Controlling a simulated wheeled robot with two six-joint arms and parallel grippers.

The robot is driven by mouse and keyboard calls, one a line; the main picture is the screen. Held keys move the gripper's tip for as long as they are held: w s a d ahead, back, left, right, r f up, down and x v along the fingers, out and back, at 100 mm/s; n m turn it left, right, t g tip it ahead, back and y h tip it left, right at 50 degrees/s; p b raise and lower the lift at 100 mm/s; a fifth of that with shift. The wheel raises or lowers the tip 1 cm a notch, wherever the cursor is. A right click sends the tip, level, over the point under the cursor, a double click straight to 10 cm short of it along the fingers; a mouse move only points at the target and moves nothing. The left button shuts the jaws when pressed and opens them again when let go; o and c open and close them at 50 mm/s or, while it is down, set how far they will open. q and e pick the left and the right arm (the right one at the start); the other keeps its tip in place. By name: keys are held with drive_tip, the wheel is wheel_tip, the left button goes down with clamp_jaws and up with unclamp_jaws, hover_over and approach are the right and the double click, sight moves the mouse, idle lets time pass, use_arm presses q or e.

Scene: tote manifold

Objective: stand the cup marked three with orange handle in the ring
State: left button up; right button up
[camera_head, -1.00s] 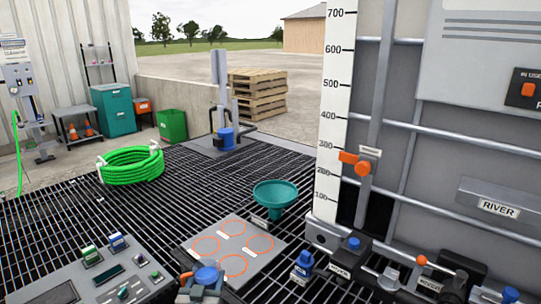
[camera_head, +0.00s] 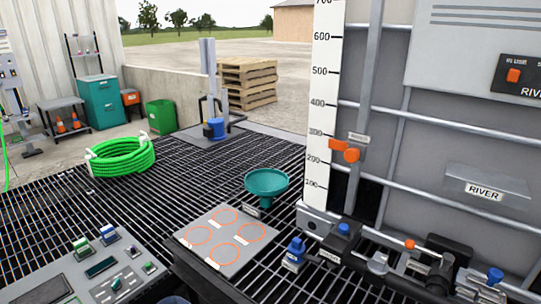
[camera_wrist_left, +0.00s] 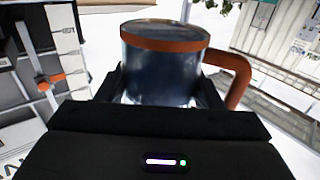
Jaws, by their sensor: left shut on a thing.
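In the left wrist view my left gripper (camera_wrist_left: 160,95) is shut on a dark blue cup (camera_wrist_left: 160,70) with an orange rim band and an orange handle (camera_wrist_left: 238,78) on the right. The cup looks upright between the fingers; no number on it can be read. In the head view only a small dark bluish edge shows at the bottom, perhaps the cup. A grey plate (camera_head: 225,238) carries several orange rings (camera_head: 250,233) with small white labels too small to read. The rings look empty. My right gripper is not in view.
A teal funnel (camera_head: 266,184) stands just behind the plate. A blue-topped fitting (camera_head: 294,252) and the tote's valves (camera_head: 345,240) are to its right. A control panel (camera_head: 100,275) lies to its left. A green hose coil (camera_head: 122,160) lies on the grating.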

use_arm(q)
drive_tip(key=w+f, duration=0.3)
drive_tip(key=w, duration=0.9)
drive_tip(key=w+f, duration=0.3)
drive_tip(key=w, duration=0.9)
drive_tip(key=shift+r, duration=0.1)
